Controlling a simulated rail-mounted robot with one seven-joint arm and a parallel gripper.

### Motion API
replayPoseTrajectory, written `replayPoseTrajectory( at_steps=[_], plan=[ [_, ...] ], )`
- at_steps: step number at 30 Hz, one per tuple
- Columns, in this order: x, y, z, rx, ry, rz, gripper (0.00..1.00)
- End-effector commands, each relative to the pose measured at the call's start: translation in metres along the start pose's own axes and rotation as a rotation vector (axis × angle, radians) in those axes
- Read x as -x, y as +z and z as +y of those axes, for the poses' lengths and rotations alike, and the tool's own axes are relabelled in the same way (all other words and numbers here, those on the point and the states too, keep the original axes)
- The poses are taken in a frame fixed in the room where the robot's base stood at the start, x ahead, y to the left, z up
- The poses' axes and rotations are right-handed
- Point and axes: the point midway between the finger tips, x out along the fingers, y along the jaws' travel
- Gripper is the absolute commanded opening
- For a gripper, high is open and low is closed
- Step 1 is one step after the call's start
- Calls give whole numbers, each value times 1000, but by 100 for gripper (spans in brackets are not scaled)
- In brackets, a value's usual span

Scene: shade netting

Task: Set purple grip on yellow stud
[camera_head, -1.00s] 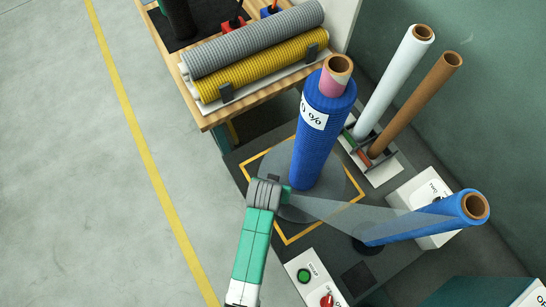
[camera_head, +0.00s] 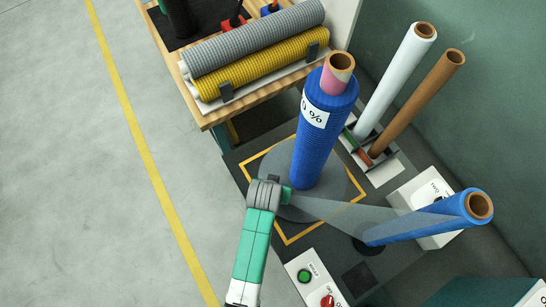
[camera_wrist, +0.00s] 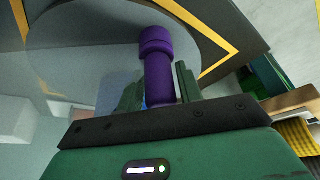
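The purple grip (camera_wrist: 158,62) stands out between the two green fingers of my gripper (camera_wrist: 160,92) in the wrist view. The fingers look closed on its sides, though the dark bracket hides its lower end. In the head view my gripper (camera_head: 284,194) is low beside the tall blue netting roll (camera_head: 318,145), over the round grey turntable (camera_head: 335,188). A thin translucent sheet (camera_head: 350,213) runs from my gripper to the blue-wrapped roll (camera_head: 425,222) at right. I cannot make out the yellow stud in either view.
A wooden bench (camera_head: 212,119) holds grey (camera_head: 255,38) and yellow (camera_head: 265,66) rolls. White (camera_head: 395,80) and brown (camera_head: 418,100) tubes stand in a rack at right. A control box (camera_head: 313,280) with green and red controls is near the front. Open floor lies left.

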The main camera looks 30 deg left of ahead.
Motion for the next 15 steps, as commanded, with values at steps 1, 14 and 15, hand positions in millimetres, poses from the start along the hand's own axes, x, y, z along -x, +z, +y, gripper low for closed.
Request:
replayPoseTrajectory(
  at_steps=[1, 14, 15],
  plan=[
    [-1, 2, 0, -1, 0, -4, 50],
    [25, 0, 0, -1, 0, -2, 51],
    [34, 0, 0, 0, 0, -2, 51]
  ],
)
